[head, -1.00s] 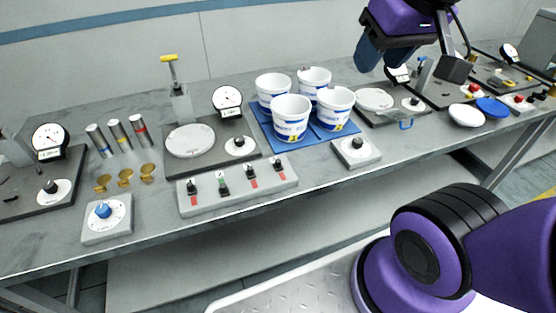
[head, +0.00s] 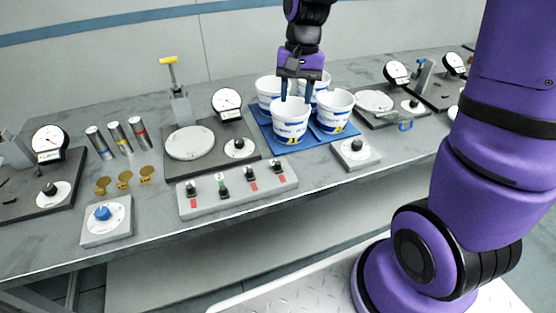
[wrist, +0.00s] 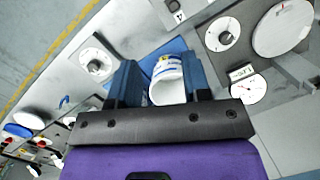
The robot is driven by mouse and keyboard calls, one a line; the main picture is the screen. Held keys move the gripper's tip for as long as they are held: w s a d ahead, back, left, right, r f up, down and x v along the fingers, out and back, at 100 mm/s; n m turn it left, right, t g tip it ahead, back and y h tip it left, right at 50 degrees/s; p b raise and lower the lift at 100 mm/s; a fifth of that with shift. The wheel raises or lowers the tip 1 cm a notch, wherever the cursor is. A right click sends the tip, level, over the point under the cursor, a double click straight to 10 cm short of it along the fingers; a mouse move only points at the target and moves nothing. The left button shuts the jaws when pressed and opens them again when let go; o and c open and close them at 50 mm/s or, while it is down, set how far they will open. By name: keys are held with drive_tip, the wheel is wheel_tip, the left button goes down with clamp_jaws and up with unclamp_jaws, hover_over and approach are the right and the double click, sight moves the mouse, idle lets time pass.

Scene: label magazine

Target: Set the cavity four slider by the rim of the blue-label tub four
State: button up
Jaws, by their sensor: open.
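Several white tubs with blue labels stand on blue mats: a front-left tub (head: 290,122), a front-right tub (head: 334,112), and others behind them. Their numbers are too small to read surely. A grey slider panel (head: 237,204) in front carries several black-knobbed sliders, with the rightmost slider (head: 278,167) nearest the tubs; I cannot read which is cavity four. My gripper (head: 295,97) is open and points down at the front-left tub's rim. In the wrist view a white tub (wrist: 168,78) shows between the fingers, and I see no clear grip on it.
A plate with a dial gauge (head: 227,101) stands left of the tubs, and a grey knob box (head: 355,152) at front right. A blue-knob box (head: 106,219) sits at the left front edge. Bare bench lies between panel and mats.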

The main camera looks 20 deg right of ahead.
drive_tip(key=m+g+y, duration=0.1)
drive_tip(key=m+g, duration=0.1)
approach(278, 163)
drive_tip(key=x, duration=0.9)
drive_tip(key=shift+f, duration=0.15)
clamp_jaws()
